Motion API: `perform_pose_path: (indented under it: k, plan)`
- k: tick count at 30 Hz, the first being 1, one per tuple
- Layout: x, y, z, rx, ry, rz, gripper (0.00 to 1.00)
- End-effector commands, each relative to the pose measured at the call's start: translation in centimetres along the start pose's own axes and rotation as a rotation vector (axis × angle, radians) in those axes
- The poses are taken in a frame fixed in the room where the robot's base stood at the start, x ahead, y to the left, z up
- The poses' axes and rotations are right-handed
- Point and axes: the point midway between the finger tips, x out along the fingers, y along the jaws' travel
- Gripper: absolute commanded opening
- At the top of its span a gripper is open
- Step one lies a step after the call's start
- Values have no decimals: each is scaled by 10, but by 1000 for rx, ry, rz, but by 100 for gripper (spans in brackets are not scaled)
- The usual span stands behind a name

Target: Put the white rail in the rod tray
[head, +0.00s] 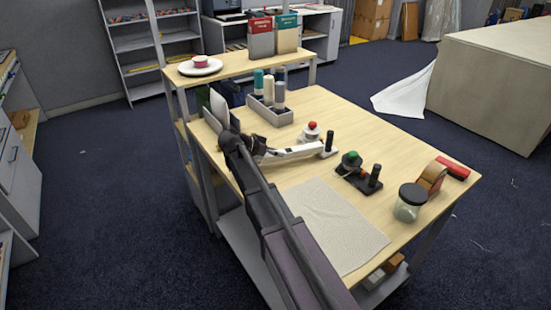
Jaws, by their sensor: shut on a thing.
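The white rail (292,153) is a long pale bar above or on the table, in the middle of the head view. My gripper (262,151) is at its left end and looks shut on it. My own arm hides part of the fingers. The rail's right end lies by a black upright post (330,141); I cannot tell whether they touch. A grey tray (284,117), which looks like the rod tray, stands behind the gripper.
A red-knobbed piece (312,129) stands just behind the rail. A dark green-knobbed piece (351,161), a glass jar (409,207), a tape roll (432,177) and a red block (453,168) stand to the right. A pale cloth (332,226) covers the near tabletop. A raised shelf (241,65) borders the back.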

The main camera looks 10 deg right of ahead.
Motion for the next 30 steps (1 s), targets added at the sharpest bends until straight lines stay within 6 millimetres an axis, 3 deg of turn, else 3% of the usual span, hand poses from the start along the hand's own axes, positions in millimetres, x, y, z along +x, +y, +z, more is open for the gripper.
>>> perform_pose_path:
  k: [24,25,28,30]
  plan:
    - [7,-3,12,0,1,0,0]
    - [7,-3,11,0,0,1,60]
    - [7,-3,10,1,0,1,89]
    - [7,-3,10,1,0,1,92]
